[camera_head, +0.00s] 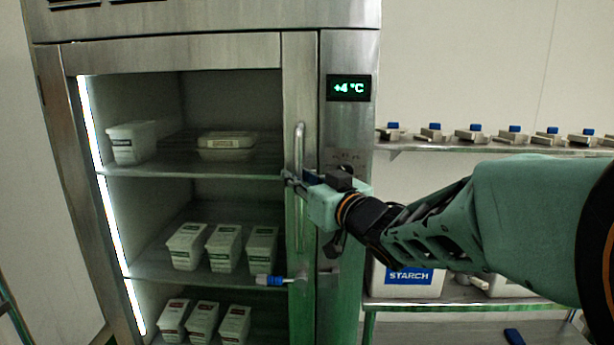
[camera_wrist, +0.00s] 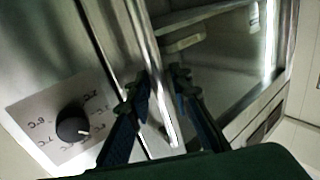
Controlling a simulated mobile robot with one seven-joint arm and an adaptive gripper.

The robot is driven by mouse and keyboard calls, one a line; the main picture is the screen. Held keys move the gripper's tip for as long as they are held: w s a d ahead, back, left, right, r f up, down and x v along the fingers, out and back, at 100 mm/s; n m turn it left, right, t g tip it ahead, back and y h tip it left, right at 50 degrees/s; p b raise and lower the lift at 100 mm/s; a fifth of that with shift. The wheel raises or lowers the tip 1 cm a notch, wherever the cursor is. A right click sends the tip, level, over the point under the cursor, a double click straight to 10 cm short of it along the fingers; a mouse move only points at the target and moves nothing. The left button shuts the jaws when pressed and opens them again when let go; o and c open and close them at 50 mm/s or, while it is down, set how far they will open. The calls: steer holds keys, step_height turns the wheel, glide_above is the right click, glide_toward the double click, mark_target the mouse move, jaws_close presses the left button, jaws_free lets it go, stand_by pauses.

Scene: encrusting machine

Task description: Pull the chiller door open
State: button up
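The chiller door (camera_head: 180,52) is a steel-framed door with a large see-through panel, and it looks closed, flush with the cabinet. Its vertical bar handle (camera_head: 299,145) is on the door's right side. My gripper (camera_head: 290,180) is at the middle of the handle, reaching in from the right. In the wrist view, the handle (camera_wrist: 142,35) runs between the fingertips of my gripper (camera_wrist: 161,78), which sit close on both sides of it. The fingers look shut on the bar. A blue-tipped latch-like part (camera_head: 270,281) sits low on the door, below the handle.
A display (camera_head: 348,88) reads +4 °C right of the door, and a control dial (camera_wrist: 72,126) is beside the handle. White tubs (camera_head: 224,248) stand on the shelves inside. A wall shelf (camera_head: 430,147) with blue-topped items and a starch bin (camera_head: 408,288) are at right.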

steer(key=shift+c, duration=0.3)
jaws_close()
steer(key=shift+s+a+f, duration=0.1)
steer(key=shift+s, duration=0.1)
